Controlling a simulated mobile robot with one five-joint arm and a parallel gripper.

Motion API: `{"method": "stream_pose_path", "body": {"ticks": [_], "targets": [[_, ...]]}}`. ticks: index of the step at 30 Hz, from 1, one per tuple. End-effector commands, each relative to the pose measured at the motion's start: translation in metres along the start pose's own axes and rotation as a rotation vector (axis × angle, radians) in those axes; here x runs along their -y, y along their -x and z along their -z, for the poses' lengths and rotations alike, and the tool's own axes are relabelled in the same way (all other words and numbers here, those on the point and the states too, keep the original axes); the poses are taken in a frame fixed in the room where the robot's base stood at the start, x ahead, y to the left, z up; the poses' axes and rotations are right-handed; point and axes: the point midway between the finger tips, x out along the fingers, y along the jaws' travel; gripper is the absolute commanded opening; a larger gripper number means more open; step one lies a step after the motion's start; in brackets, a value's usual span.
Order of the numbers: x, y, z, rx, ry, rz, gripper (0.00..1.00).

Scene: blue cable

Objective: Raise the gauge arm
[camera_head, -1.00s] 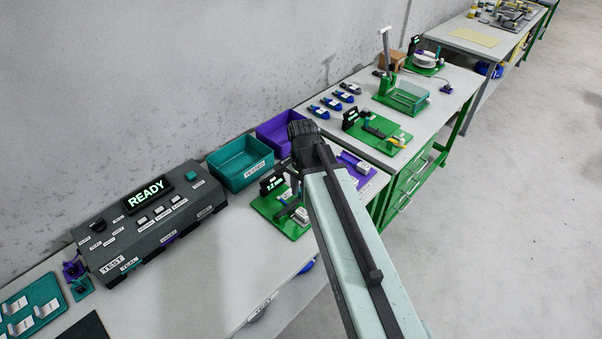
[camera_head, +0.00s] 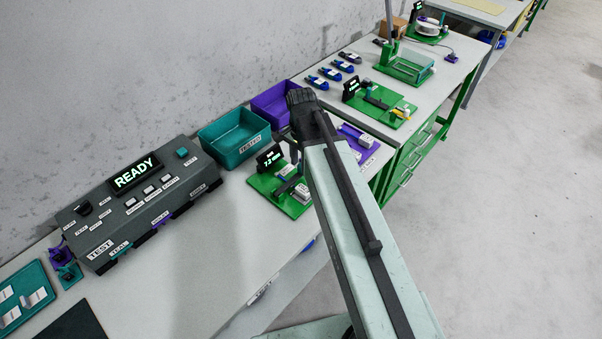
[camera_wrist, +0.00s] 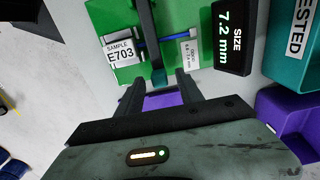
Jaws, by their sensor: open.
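The gauge is a green base (camera_head: 262,186) with a dark display (camera_head: 270,159); in the wrist view its display (camera_wrist: 231,38) reads SIZE 7.2 mm. The dark gauge arm (camera_wrist: 147,25) crosses the green base and ends in a teal tip (camera_wrist: 158,76). A blue cable (camera_wrist: 174,39) runs crosswise at the gauge arm, beside a white sample label E703 (camera_wrist: 121,52). My gripper (camera_wrist: 158,84) is open, with the teal tip showing between its fingertips. I cannot tell whether they touch it. In the head view my arm hides part of the gauge.
A teal bin (camera_head: 238,152) and a purple bin (camera_head: 268,107) stand behind the gauge. A dark test box (camera_head: 120,222) reading READY is at left. A purple tray (camera_head: 372,155) lies right of my arm. The bench front is clear.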

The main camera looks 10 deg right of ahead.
Motion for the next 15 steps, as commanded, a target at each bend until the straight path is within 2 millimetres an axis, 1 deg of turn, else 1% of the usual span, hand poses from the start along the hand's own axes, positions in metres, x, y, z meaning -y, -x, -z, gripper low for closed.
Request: {"method": "stream_pose_path", "body": {"ticks": [1,2,10,11,12,14,15], "targets": [[-0.0001,-0.0137,0.0001,0.0,0.0,0.0,0.44],[-0.0001,-0.0155,0.0001,0.0,0.0,0.0,0.44],[-0.0003,-0.014,0.0003,0.0,0.0,0.0,0.44],[-0.0002,-0.014,0.0004,0.0,-0.001,0.0,0.41],[-0.0003,-0.0139,0.0004,0.0,-0.001,0.0,0.3],[-0.0003,-0.0139,0.0004,0.0,-0.001,0.0,0.13],[-0.0003,-0.0139,0.0005,0.0,-0.001,0.0,0.02]]}}
